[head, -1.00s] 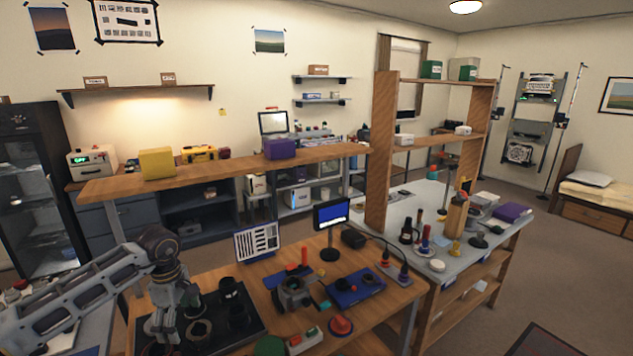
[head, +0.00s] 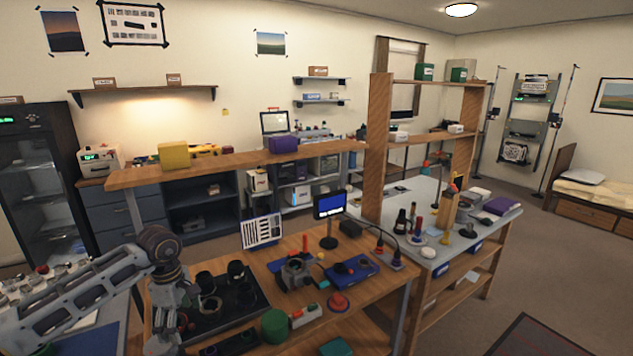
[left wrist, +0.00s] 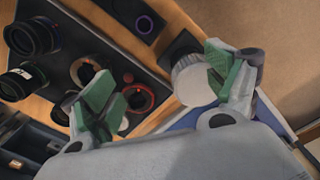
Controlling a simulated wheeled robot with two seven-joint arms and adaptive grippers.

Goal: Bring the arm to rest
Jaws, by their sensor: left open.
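My left gripper (head: 165,343) hangs at the front left of the wooden bench, beside the left edge of a black tray (head: 247,302). In the left wrist view its two green-padded fingers (left wrist: 165,92) are spread wide apart with nothing held between them. That view also shows the black tray (left wrist: 98,48) with dark lens barrels (left wrist: 32,38) and rings on it. A pale round cap (left wrist: 188,82) lies beyond the fingers, partly covered by one of them. My right gripper is not in view.
A green round thing (head: 274,326), a red knob (head: 339,302) and a small monitor (head: 330,205) stand on the bench right of the tray. A raised wooden shelf (head: 230,161) runs behind.

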